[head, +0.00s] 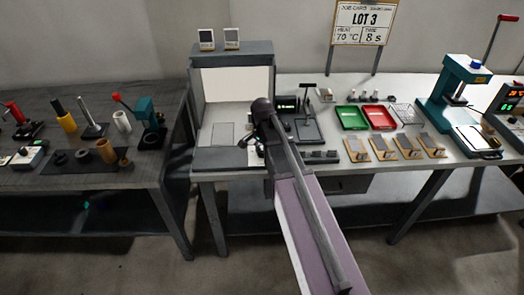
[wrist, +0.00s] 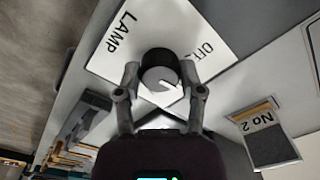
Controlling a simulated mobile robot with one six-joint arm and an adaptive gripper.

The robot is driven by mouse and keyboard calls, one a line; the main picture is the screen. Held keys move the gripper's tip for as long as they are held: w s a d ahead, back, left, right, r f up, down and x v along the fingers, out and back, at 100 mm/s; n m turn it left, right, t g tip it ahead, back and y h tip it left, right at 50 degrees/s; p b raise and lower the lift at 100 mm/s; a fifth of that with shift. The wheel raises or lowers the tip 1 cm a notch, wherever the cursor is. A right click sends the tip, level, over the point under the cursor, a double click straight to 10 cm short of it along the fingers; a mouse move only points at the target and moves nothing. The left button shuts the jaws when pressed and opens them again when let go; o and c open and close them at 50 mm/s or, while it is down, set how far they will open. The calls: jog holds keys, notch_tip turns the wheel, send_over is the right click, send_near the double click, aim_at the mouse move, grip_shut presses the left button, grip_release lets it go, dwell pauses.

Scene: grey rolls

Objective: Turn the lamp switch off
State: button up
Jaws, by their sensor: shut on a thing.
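The lamp switch (wrist: 162,78) is a round dark knob with a light grey face and a white pointer line. It sits on a white plate (wrist: 150,30) marked LAMP and OFF in the wrist view. The pointer slants toward the lower right of that picture, and I cannot tell exactly which mark it meets. My gripper (wrist: 160,84) is shut on the knob, one finger on each side. In the head view my gripper (head: 254,146) is at the front of the lit booth (head: 234,84), and my arm hides most of the switch.
A card marked No 2 (wrist: 266,125) lies near the switch. On the bench right of my arm are a small display box (head: 286,104), a green tray (head: 351,117), a red tray (head: 383,117) and several sample boards (head: 408,146). A teal press (head: 458,88) stands farther right.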

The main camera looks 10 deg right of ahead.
jog(key=n, duration=1.1)
dwell(0.5)
jog(key=o, duration=1.2)
jog(key=shift+c, duration=0.2)
jog(key=shift+m, duration=0.4)
